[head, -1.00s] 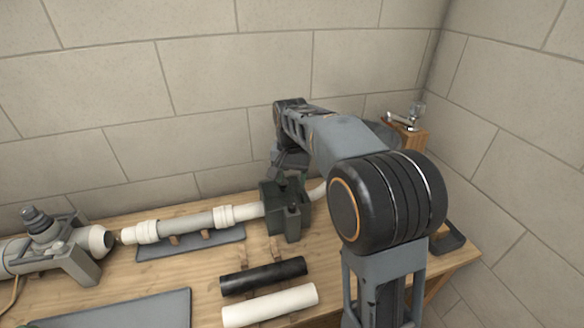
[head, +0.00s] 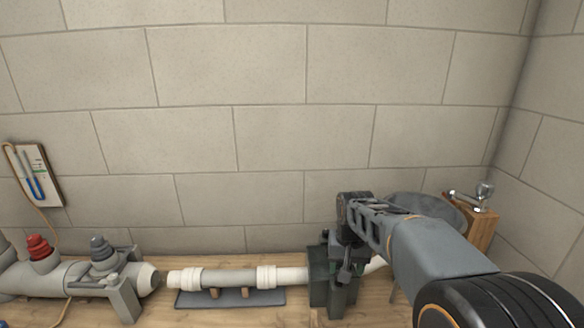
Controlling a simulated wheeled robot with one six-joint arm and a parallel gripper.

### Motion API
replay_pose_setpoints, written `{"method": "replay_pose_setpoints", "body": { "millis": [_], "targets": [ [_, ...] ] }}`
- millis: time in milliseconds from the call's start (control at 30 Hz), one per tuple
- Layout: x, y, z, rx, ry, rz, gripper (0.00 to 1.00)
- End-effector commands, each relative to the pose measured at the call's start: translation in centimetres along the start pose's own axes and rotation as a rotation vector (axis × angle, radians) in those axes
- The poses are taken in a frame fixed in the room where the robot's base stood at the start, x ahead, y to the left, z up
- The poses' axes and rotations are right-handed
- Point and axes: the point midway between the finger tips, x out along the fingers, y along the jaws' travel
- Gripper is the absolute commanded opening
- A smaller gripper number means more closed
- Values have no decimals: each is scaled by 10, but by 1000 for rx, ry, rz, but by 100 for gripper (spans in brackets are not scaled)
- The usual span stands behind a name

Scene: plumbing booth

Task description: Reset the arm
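My arm reaches in from the lower right of the head view, bent toward the bench. My gripper (head: 344,272) hangs at the arm's end, in front of or close to the dark green clamp block (head: 319,277). Its fingers blend with the dark block, so I cannot tell whether they are open or shut, or whether they touch it. A white and grey pipe assembly (head: 228,278) lies level on supports to the left of the block. Its left end is apart from the grey fixed pipe (head: 147,277).
A grey valve body with a red knob (head: 39,247) stands at the left. A tool board (head: 36,175) hangs on the block wall (head: 270,140). A wooden block with a metal fitting (head: 478,222) stands at the right.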

Motion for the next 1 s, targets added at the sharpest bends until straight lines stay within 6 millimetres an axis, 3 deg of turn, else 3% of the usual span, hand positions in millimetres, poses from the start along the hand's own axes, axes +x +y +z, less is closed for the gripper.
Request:
{"method": "replay_pose_setpoints", "body": {
  "millis": [33,200,400,533,700,1000],
  "targets": [
    [-3,4,23,-45,27,-7,57],
    [1,15,89,-163,111,-20,57],
    [2,24,138,-193,181,-27,57],
    [-5,27,149,-191,216,-31,57],
    [-15,28,150,-190,252,-35,57],
    [-15,28,149,-189,253,-35,57]
  ]
}}
